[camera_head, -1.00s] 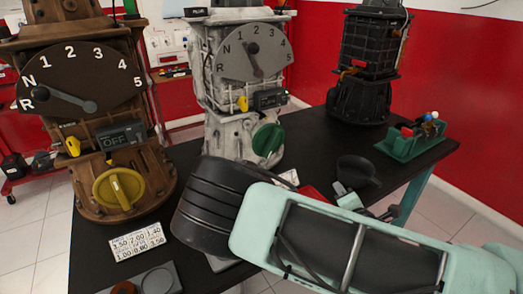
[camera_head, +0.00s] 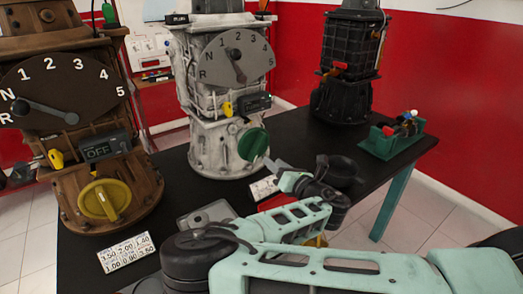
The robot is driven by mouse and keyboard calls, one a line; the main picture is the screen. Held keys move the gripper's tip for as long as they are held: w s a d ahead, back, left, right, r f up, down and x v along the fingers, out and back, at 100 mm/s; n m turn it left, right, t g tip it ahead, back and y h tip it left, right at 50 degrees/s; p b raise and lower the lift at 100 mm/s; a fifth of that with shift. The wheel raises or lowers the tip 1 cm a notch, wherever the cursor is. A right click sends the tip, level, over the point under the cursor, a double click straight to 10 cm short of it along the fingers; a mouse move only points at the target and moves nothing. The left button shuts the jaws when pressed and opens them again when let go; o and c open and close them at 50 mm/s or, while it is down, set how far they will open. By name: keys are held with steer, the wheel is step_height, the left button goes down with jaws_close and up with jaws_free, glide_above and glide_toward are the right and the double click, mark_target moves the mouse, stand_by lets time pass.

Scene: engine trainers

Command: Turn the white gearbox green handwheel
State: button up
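The finger opening is too small to judge.
A brown gearbox (camera_head: 75,155) with a yellow handwheel (camera_head: 104,200) stands at left. A black gearbox (camera_head: 345,90) and a green tray (camera_head: 392,143) are at the back right. A number card (camera_head: 126,251) lies in front. Table between the white and black gearboxes is clear.

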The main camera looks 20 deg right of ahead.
mark_target(259, 150)
steer(key=p+x, duration=0.1)
steer(key=x, duration=0.7)
steer(key=shift+s, duration=0.1)
jaws_close()
